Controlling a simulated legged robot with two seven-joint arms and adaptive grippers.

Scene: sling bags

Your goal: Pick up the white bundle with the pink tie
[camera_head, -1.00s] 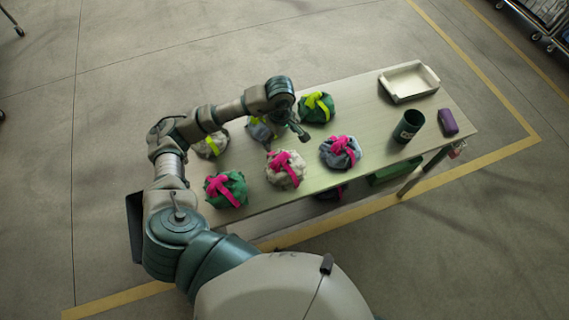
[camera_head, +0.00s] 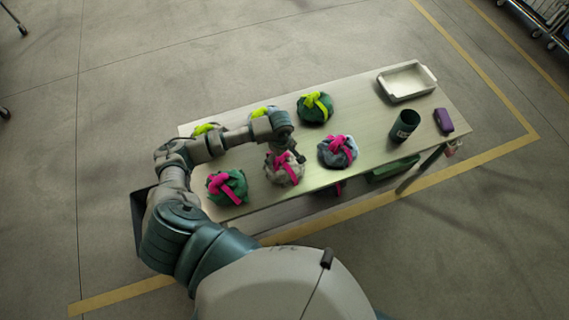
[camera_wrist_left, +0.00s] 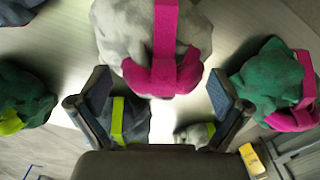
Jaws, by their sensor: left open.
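The white bundle with the pink tie (camera_head: 281,176) sits near the front edge of the table, in the middle of the front row. In the left wrist view the white bundle (camera_wrist_left: 125,35) fills the top centre, with its pink tie across it. My left gripper (camera_head: 295,155) is over this bundle and hides part of its top. In the left wrist view the two fingers of my left gripper (camera_wrist_left: 160,95) are spread apart with nothing between them. I cannot tell whether they touch the bundle. My right gripper is not in view.
A green bundle with a pink tie (camera_head: 227,188) and a grey-blue one (camera_head: 337,151) flank it closely. Behind are a dark green bundle (camera_head: 315,108) and others with yellow-green ties, partly behind my arm. A white tray (camera_head: 406,82), dark cup (camera_head: 404,127) and purple item (camera_head: 443,121) stand right.

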